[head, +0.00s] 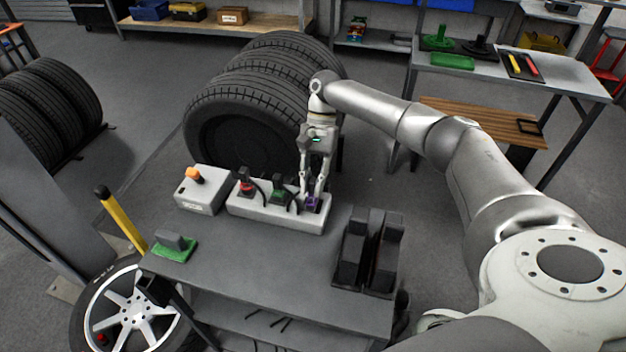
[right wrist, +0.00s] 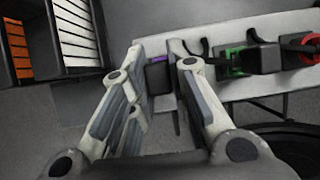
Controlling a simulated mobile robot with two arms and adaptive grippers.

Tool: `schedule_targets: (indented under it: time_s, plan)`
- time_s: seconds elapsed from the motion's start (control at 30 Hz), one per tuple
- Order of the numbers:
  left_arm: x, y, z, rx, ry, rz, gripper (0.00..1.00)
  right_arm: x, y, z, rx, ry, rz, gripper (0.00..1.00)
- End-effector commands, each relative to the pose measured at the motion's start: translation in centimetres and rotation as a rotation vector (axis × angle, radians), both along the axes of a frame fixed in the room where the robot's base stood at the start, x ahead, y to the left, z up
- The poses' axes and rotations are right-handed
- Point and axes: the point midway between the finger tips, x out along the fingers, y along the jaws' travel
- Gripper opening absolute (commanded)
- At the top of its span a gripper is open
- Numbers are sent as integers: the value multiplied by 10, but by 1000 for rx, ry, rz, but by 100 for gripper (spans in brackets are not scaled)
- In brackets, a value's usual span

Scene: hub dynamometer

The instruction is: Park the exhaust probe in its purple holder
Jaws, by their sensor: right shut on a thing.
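The purple holder (head: 313,204) is at the right end of a light grey block (head: 236,206) on the dark bench; a sliver of purple also shows in the right wrist view (right wrist: 157,60). My right gripper (head: 312,193) points down at this holder, with its fingers on either side of a dark piece, which I take to be the exhaust probe (right wrist: 159,78). It is shut on that piece. The fingers hide much of the probe, and I cannot tell how deep it sits in the holder. My left gripper is not in view.
The same block carries dark pieces in a red holder (head: 246,188) and a green holder (head: 280,195), close beside my gripper. A grey box with an orange knob (head: 194,176) stands left. A dark double rack (head: 368,250) stands right. The bench's front middle is clear.

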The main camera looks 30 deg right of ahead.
Motion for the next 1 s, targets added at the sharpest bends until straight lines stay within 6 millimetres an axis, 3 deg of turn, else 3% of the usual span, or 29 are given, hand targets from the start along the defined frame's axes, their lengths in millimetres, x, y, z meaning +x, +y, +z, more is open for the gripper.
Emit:
schedule_targets:
  time_s: [0.93, 0.97, 1.0]
  plan:
    - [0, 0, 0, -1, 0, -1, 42, 0, 0, -13, 0, 0, 0, 0]
    - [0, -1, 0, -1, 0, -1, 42, 0, 0, -13, 0, 0, 0, 21]
    - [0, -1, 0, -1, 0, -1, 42, 0, 0, -13, 0, 0, 0, 26]
